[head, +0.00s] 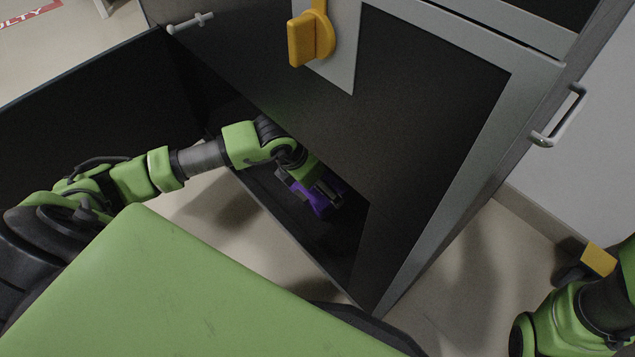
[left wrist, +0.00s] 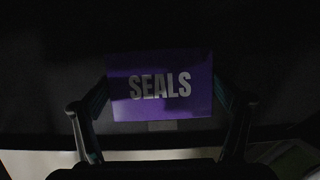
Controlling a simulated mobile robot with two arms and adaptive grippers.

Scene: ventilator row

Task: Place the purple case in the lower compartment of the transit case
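The purple case (head: 318,198) is low inside the dark lower compartment (head: 285,203) of the black, grey-framed transit case (head: 430,110). Its face reads "SEALS" in the left wrist view (left wrist: 160,86). My left gripper (head: 322,190) reaches into the compartment over it. Whether the purple case touches the compartment floor is hard to tell in the dark. My right arm shows at the lower right; its gripper is not clearly visible.
A dark open panel (head: 85,85) stands at the left of the opening. The upper front overhangs my left arm. Pale floor (head: 195,210) shows below.

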